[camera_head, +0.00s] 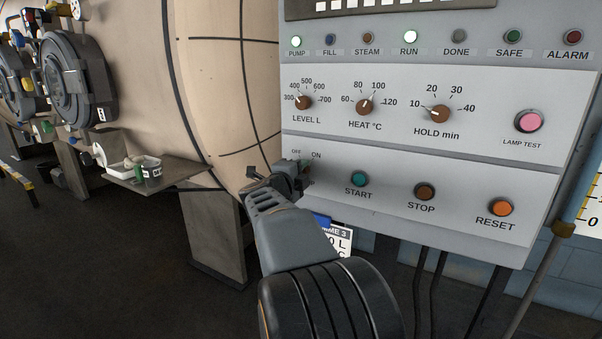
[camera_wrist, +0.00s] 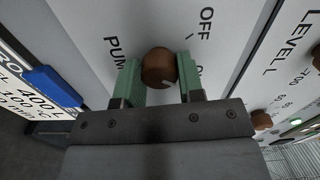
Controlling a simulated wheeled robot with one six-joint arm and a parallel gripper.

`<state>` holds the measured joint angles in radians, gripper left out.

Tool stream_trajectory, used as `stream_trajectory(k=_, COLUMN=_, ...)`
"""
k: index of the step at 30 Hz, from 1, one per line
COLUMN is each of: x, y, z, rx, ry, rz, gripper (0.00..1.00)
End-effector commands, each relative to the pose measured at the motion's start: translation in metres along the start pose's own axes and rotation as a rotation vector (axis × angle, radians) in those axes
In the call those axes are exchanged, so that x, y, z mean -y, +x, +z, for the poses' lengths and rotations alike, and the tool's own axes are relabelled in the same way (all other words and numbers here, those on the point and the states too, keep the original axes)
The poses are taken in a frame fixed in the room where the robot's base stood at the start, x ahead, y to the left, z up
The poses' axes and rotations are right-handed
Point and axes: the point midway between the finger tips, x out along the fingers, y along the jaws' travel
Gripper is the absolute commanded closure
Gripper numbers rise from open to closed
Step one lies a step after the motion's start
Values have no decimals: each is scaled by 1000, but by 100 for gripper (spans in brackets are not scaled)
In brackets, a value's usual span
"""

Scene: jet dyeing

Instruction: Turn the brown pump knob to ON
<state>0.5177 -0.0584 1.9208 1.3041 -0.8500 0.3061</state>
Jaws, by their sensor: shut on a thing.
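The brown pump knob (camera_wrist: 158,68) shows in the wrist view between the two green fingers of my gripper (camera_wrist: 159,78). The fingers are closed on its sides. A small pale mark shows on the knob's lower right edge, on the side away from the PUMP lettering. In the head view my gripper (camera_head: 290,177) reaches the panel's lower left and hides the knob. The OFF and ON labels (camera_head: 316,155) show just above it. The PUMP lamp (camera_head: 296,42) glows green-white.
The grey control panel (camera_head: 450,190) has LEVEL (camera_head: 303,102), HEAT (camera_head: 364,107) and HOLD (camera_head: 440,113) knobs above. The START button (camera_head: 359,179) sits close right of my gripper. The RUN lamp (camera_head: 410,37) is lit. A small shelf (camera_head: 180,178) with containers stands left.

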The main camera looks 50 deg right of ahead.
Motion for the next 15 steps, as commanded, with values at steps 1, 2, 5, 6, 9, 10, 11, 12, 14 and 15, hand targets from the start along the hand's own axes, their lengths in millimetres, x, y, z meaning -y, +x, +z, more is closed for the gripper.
stream_trajectory(k=1, x=0, y=0, z=0, rx=0, ry=0, rz=1, gripper=88)
stream_trajectory(k=2, x=0, y=0, z=0, rx=0, ry=0, rz=1, gripper=88)
stream_trajectory(k=5, x=0, y=0, z=0, rx=0, ry=-1, rz=1, gripper=55)
stream_trajectory(k=6, x=0, y=0, z=0, rx=0, ry=-1, rz=0, gripper=51)
stream_trajectory(k=9, x=0, y=0, z=0, rx=0, ry=-1, rz=0, gripper=42)
stream_trajectory(k=10, x=0, y=0, z=0, rx=0, ry=-1, rz=0, gripper=39)
stream_trajectory(k=11, x=0, y=0, z=0, rx=0, ry=-1, rz=0, gripper=39)
stream_trajectory(k=12, x=0, y=0, z=0, rx=0, ry=-1, rz=0, gripper=39)
stream_trajectory(k=14, x=0, y=0, z=0, rx=0, ry=-1, rz=0, gripper=39)
stream_trajectory(k=15, x=0, y=0, z=0, rx=0, ry=-1, rz=0, gripper=39)
